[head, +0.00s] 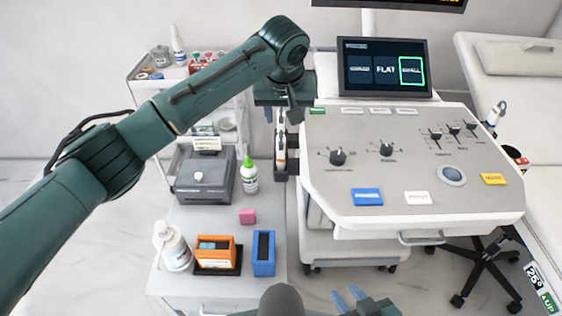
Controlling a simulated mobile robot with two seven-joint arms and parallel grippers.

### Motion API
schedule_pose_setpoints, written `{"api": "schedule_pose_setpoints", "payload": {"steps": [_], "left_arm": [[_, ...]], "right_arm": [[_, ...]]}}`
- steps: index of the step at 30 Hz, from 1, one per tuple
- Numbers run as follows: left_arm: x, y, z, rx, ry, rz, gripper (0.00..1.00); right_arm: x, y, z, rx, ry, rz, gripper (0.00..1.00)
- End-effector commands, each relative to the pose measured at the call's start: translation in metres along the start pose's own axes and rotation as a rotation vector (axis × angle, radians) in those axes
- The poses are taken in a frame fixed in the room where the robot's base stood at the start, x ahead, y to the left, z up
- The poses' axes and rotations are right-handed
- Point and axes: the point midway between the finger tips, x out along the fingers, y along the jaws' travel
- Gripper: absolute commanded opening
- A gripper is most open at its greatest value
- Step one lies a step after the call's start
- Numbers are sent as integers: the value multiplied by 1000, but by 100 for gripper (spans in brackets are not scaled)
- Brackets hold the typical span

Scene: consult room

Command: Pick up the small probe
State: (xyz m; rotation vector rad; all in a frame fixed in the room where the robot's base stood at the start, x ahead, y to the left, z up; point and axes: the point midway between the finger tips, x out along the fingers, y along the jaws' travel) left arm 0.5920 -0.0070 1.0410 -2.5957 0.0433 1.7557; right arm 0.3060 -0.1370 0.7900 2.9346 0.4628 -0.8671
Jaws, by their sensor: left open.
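My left gripper (287,116) is open and points down at the left edge of the grey console (350,194). Just below it, a white, dark and orange probe-like item (280,151) stands at the console's left side, partly hidden. I cannot tell whether the gripper touches it. Another white probe-like item (496,111) stands at the console's right edge. I cannot tell from shape which is the small probe. The screen (384,69) shows three tiles, with the right one outlined in green. My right gripper (351,297) is at the bottom edge, blue-tipped and partly cut off.
A bed (515,60) and stool (483,268) are right.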

Motion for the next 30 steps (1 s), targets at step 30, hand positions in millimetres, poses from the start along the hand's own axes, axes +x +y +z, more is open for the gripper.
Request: {"api": "schedule_pose_setpoints", "payload": {"steps": [30], "left_arm": [[115,-10,-12,-23,9,-20,47]], "right_arm": [[-2,2,0,5,-14,9,29]]}}
